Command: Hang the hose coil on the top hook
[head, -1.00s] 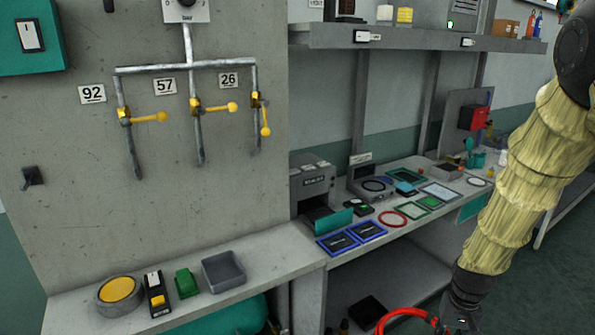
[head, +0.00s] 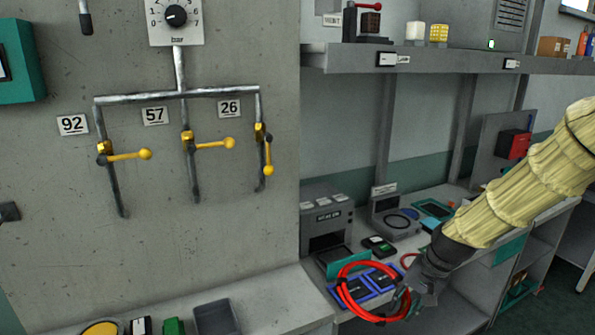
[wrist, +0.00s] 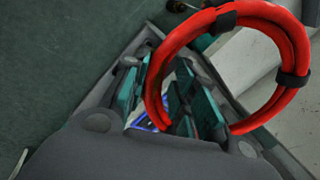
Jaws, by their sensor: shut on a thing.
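The hose coil (head: 342,291) is a red ring with black bands. My gripper (head: 405,300) is shut on its lower right side in the head view and holds it up in front of the bench. In the wrist view the coil (wrist: 297,45) passes between the teal-padded fingers of my gripper (wrist: 165,95) and rises to the right. A dark peg-like fitting (head: 86,20) is at the upper left of the grey wall panel, cut by the frame's top. It may be the top hook, but I cannot tell. A lower dark hook (head: 9,212) is at the left edge. The coil is apart from both.
Pipes with yellow valve levers (head: 130,155) stick out from the panel (head: 240,40) between the fittings and my arm. A ledge (head: 270,298) below holds a grey bin (head: 215,318) and small items. The bench at right is crowded beneath a shelf (head: 450,62).

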